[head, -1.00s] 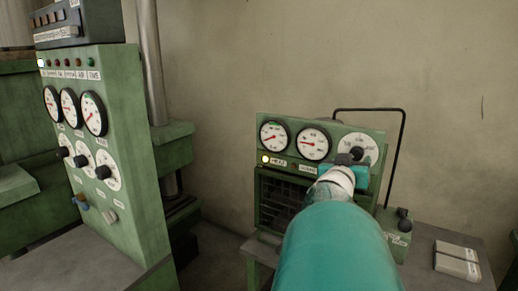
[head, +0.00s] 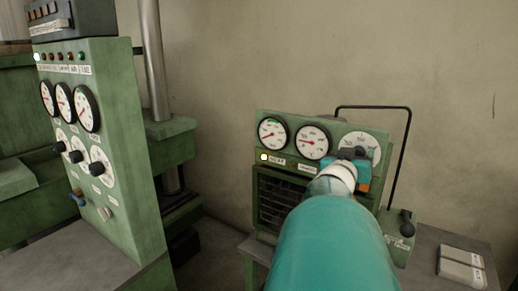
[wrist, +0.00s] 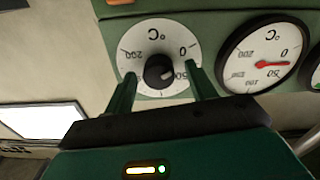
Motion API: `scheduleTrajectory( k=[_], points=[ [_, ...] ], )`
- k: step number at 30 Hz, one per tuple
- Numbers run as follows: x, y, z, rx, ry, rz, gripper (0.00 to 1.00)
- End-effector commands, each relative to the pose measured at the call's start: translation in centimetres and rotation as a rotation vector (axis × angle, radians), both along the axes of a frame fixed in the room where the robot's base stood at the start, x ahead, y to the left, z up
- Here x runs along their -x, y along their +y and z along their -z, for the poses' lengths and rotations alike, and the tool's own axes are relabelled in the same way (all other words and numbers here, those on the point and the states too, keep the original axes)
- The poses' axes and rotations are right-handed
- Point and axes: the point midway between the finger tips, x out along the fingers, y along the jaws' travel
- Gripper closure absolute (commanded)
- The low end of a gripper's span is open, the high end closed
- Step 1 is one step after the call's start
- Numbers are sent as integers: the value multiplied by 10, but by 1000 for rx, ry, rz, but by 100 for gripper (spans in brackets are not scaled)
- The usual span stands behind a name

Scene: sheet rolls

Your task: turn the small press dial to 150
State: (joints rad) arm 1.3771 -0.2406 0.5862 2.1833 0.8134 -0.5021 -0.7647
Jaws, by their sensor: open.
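The small press (head: 383,146) is a green box on the right with a white dial (head: 368,140) at its upper right. In the wrist view the dial (wrist: 140,38) appears upside down, with 0 and 200 readable. Its black knob (wrist: 158,70) has a pale mark that seems to point to the lower right, near a partly hidden 50. My gripper (wrist: 162,76) is open, with its green fingers either side of the knob; I cannot tell whether they touch it. In the head view my gripper (head: 352,158) hides the dial's lower part.
A black bent rod (head: 408,140) rises behind the press. A larger green panel (head: 110,200) with dials stands at left. A pale block (head: 461,264) lies on the right table.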

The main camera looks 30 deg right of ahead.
Motion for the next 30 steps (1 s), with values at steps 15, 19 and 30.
scheduleTrajectory(
  k=[15,19,30],
  points=[
    [0,1,0,0,0,0,85],
    [0,1,0,0,-1,0,89],
    [-1,0,0,-37,-85,-2,89]
  ],
)
